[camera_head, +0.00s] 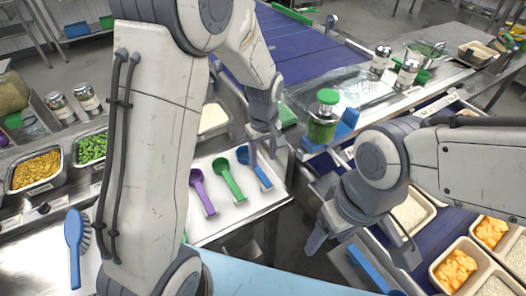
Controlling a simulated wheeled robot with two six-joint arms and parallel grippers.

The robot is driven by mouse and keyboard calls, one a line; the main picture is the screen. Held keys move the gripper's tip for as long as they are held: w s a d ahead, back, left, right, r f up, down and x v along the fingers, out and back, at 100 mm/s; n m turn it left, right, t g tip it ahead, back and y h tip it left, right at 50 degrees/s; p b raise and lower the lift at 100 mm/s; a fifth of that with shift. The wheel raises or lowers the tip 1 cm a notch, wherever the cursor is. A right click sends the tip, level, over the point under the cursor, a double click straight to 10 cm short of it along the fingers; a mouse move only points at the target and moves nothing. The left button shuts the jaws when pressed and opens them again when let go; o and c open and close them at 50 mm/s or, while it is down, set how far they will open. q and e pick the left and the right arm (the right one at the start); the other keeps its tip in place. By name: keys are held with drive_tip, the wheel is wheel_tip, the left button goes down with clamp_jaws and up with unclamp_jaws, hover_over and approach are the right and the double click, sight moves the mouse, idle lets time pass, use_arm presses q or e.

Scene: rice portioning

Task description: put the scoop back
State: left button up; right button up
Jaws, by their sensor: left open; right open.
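A purple scoop (203,191), a green scoop (229,180) and a blue scoop (259,173) lie side by side on a white board (230,207) in the middle of the view. My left gripper (265,153) is open, pointing down at the blue scoop at the board's right end. One finger covers part of this scoop; I cannot tell whether it touches. My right gripper (352,240) is open and apart from the scoops, to the right of the board over the gap before the right-hand containers. Nothing shows between its fingers.
Trays of yellow food (37,170) and green peas (92,148) stand left. Containers with orange food (455,270) stand right. A green-lidded jar (323,118) stands behind, near a blue conveyor (300,55). A blue brush (74,248) lies lower left. My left arm hides much of the left centre.

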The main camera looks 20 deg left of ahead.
use_arm(q)
drive_tip(key=s+d+r+m, duration=0.7)
drive_tip(key=s+r+m, duration=0.1)
drive_tip(key=s, duration=0.3)
drive_tip(key=s+d+r+m+h, duration=0.1)
drive_tip(key=s+m, duration=0.7)
drive_tip(key=s, duration=0.4)
drive_tip(key=shift+s+d+r, duration=0.15)
drive_tip(key=shift+s+r, duration=0.15)
